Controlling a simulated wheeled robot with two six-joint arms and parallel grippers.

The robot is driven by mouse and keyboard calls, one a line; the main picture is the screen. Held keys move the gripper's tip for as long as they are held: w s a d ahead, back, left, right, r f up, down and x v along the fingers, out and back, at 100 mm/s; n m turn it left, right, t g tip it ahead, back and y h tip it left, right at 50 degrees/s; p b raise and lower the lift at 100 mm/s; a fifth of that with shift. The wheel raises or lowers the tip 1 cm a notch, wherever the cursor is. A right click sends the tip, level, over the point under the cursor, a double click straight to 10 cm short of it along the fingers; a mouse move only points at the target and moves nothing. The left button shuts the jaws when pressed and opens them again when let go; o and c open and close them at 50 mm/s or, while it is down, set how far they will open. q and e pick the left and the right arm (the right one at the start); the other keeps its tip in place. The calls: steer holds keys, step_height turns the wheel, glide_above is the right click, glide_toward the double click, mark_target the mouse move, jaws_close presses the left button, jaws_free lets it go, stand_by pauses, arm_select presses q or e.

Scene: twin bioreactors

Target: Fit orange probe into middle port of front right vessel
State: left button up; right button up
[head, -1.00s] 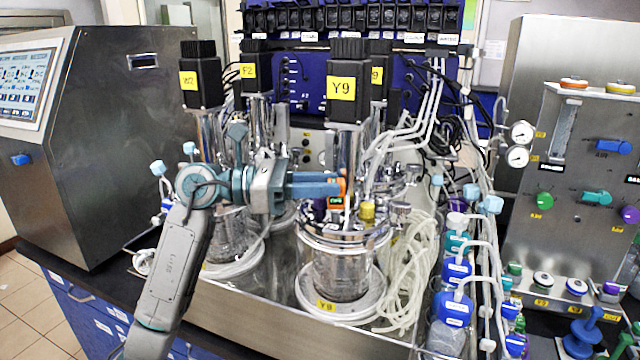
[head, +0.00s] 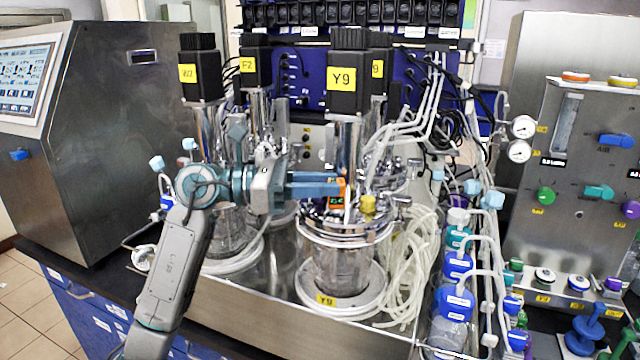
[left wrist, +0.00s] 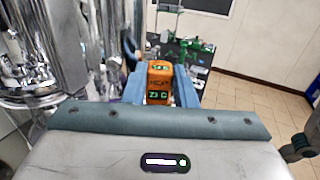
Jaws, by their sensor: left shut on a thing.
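The front right vessel (head: 338,268) is a glass jar with a metal lid and a black motor (head: 348,85) labelled Y9 above it. My left gripper (head: 338,188) is shut on the orange probe (head: 337,200) just above the lid, left of the motor shaft. In the left wrist view the orange probe (left wrist: 159,84), with a small green display, sits between the two blue fingers (left wrist: 184,88). The probe's lower end and the middle port are hidden or too small to tell. I cannot tell whether the probe is in a port. My right gripper does not show.
A gold-coloured cap (head: 368,205) stands on the lid to the right of the probe. Pale tubing (head: 405,265) hangs right of the vessel. Blue-capped bottles (head: 456,268) stand further right. Another vessel (head: 226,235) stands behind my left arm.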

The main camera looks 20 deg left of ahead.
arm_select(q)
steer(key=shift+f+b, duration=0.3)
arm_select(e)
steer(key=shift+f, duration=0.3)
arm_select(q)
steer(key=o, duration=0.8)
steer(key=shift+o, duration=1.4)
steer(key=shift+s+d+r, duration=0.1)
steer(key=shift+r, duration=0.05)
steer(key=shift+a, duration=0.45)
steer(key=b+v, duration=0.5)
steer(key=v, duration=0.5)
steer(key=shift+s+b, duration=0.2)
steer(key=shift+b, duration=0.1)
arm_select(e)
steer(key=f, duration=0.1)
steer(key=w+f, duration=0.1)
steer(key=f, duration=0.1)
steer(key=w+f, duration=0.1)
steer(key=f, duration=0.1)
